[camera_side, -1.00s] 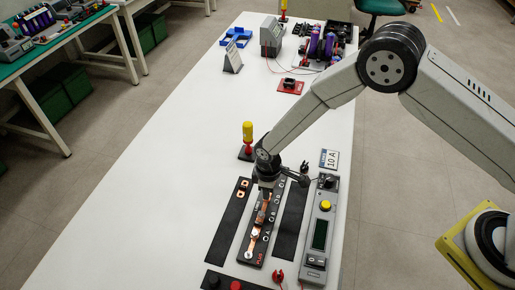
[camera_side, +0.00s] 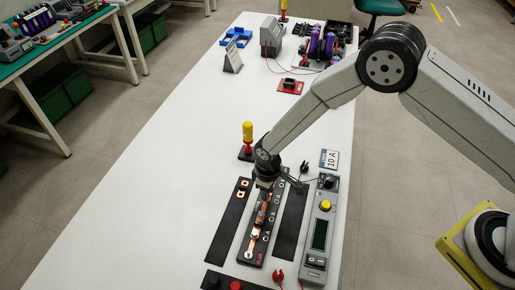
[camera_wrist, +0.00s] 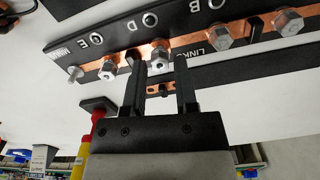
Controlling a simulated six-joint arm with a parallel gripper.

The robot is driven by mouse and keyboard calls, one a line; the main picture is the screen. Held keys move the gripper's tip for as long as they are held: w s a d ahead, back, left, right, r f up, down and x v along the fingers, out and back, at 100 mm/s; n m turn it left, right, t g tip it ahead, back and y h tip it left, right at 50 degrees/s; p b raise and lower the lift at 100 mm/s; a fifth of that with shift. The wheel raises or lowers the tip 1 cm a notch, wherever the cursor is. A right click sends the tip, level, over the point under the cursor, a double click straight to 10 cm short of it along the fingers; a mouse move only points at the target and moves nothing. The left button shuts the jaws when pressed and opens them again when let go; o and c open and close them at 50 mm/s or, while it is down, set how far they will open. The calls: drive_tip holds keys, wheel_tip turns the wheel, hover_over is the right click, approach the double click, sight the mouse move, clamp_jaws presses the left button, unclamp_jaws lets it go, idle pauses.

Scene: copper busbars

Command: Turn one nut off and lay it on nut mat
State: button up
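A black busbar board (camera_wrist: 115,42) carries copper bars with silver nuts on studs; in the side view it lies lengthwise at the front (camera_side: 243,259). My gripper (camera_wrist: 158,62) is over the board with its fingers apart. One nut (camera_wrist: 159,54) shows in the gap between the fingertips, with room visible on both sides. Other nuts sit on the bar, one to the left (camera_wrist: 108,69) and two to the right (camera_wrist: 218,37). In the side view my gripper hides the board's far part. A bare black mat (camera_side: 290,222) lies right of the board; its label is not readable.
A black links mat (camera_side: 228,227) with copper links lies left of the board. A grey meter unit (camera_side: 320,235) stands right of the bare mat. A yellow and red tool (camera_side: 247,135) stands upright behind my gripper. White table is free at the left.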

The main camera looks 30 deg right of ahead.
drive_tip(key=m, duration=0.6)
drive_tip(key=shift+m, duration=0.4)
clamp_jaws()
drive_tip(key=shift+n, duration=3.4)
drive_tip(key=shift+r, duration=0.8)
drive_tip(key=shift+r, duration=1.85)
